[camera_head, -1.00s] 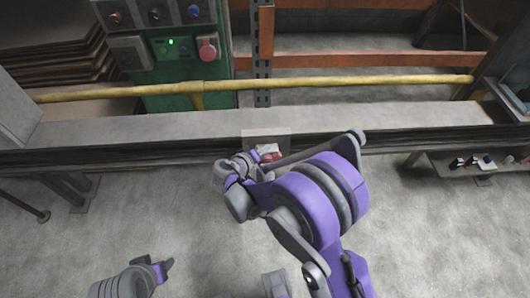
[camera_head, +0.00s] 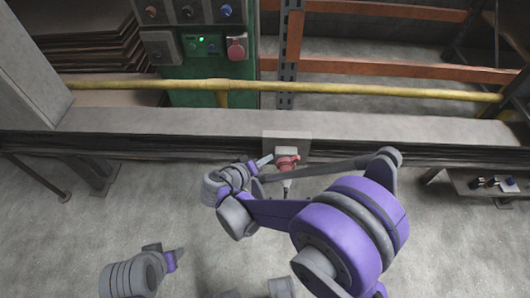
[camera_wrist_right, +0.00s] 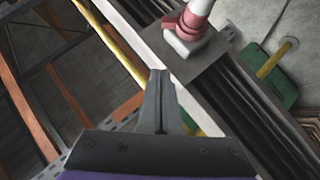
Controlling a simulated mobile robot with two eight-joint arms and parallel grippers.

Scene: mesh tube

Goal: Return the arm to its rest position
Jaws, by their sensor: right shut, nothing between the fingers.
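My right gripper (camera_head: 264,161) is at the end of the purple and grey arm in the middle of the head view. In the right wrist view its fingers (camera_wrist_right: 158,75) are together with nothing between them. It is just left of a red and white tube-like thing (camera_head: 287,163) at the beam's front edge, apart from it. The wrist view shows that thing (camera_wrist_right: 190,22) at the top, with a red collar on a pale block. My left gripper (camera_head: 173,260) is low at the left of the head view, over the floor. Its fingers are too small to read.
A long grey beam (camera_head: 200,122) crosses the scene, with a yellow pipe (camera_head: 350,90) behind it. A green control cabinet (camera_head: 240,60) and orange rack bars (camera_head: 400,71) stand beyond. A small shelf (camera_head: 490,184) is at the right. The floor in front is clear.

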